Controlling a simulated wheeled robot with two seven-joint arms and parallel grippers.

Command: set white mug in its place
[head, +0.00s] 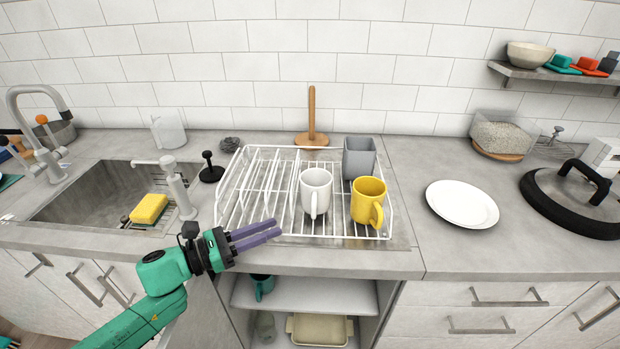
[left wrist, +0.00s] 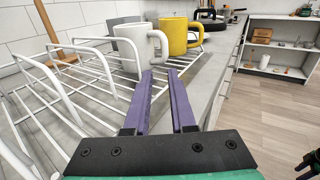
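The white mug (head: 316,190) stands upright on the wire dish rack (head: 241,196), with its handle toward the front. In the left wrist view the white mug (left wrist: 134,48) is just beyond my fingertips. A yellow mug (head: 368,198) stands on the rack to its right. My left gripper (head: 277,229) is at the rack's front edge, to the left of and in front of the white mug. Its two purple fingers are apart with nothing between them, as the left wrist view (left wrist: 160,76) shows.
A grey square cup (head: 359,157) stands on the rack behind the mugs. A white plate (head: 462,204) lies on the counter to the right. The sink (head: 85,190) with a yellow sponge (head: 149,209) is at left. An open shelf (head: 300,296) is below the counter.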

